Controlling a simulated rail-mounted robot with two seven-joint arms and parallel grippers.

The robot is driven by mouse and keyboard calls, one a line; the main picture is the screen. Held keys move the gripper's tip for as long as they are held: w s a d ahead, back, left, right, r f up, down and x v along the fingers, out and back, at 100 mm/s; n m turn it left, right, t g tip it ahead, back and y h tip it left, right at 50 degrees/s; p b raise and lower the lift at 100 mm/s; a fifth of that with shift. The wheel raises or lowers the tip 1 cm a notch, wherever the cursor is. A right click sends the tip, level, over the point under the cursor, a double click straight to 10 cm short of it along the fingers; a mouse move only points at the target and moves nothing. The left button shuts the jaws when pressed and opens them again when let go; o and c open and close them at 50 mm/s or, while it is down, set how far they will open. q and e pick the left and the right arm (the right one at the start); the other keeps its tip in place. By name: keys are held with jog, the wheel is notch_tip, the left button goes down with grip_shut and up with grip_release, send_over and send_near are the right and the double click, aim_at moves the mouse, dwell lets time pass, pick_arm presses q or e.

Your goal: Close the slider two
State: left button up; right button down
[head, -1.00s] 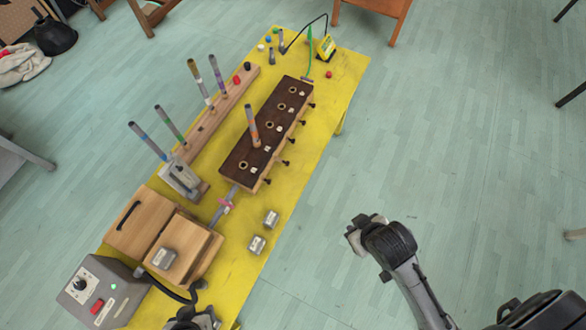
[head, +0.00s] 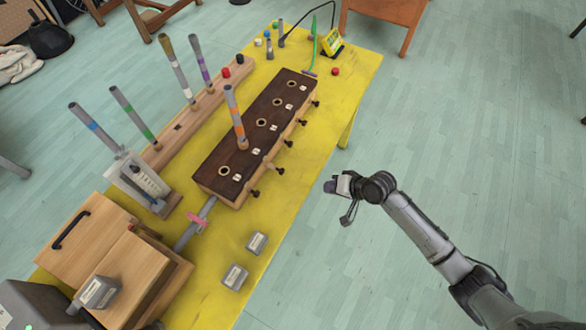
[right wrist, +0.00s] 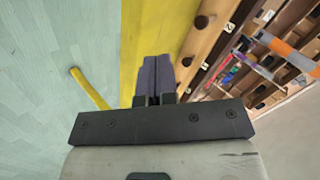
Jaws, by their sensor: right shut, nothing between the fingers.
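The dark-topped wooden block (head: 262,125) lies lengthwise on the yellow table, with round holes and small white number labels on top. Several dark slider knobs (head: 289,143) stick out of its right side at differing distances. I cannot read for certain which is slider two. In the right wrist view, knobs (right wrist: 203,21) show on the block's side. My right gripper (head: 331,187) is shut and empty, off the table's right edge, apart from the knobs. Its fingers (right wrist: 156,77) point toward the table edge and block in the right wrist view. My left gripper is not in view.
A striped orange tube (head: 235,112) stands in the block. Two grey metal boxes (head: 257,243) lie in front of it. A wooden rack with tubes (head: 179,70) stands to the left. Free floor (head: 470,150) lies right of the yellow table (head: 335,100).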

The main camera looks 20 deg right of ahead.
aim_at(280, 170)
jog(key=w+a+f+m, duration=0.1)
jog(key=w+a, duration=0.1)
jog(key=w+a+f+m+t+b, duration=0.1)
jog(key=w+a+m, duration=0.1)
jog(key=w, duration=0.1)
jog(key=w+a+f+m+y+b, duration=0.1)
jog(key=w+a+m, duration=0.1)
jog(key=w, duration=0.1)
jog(key=shift+w+a+f+t, duration=0.15)
jog(key=shift+a+f+t, duration=0.2)
jog(key=shift+a+t, duration=0.05)
jog(key=shift+w+a+b, duration=0.35)
jog(key=shift+w+a, duration=0.25)
jog(key=shift+w, duration=0.2)
jog(key=shift+w+a, duration=0.35)
jog(key=shift+w, duration=0.1)
jog(key=shift+w+a, duration=0.15)
jog(key=shift+w, duration=0.15)
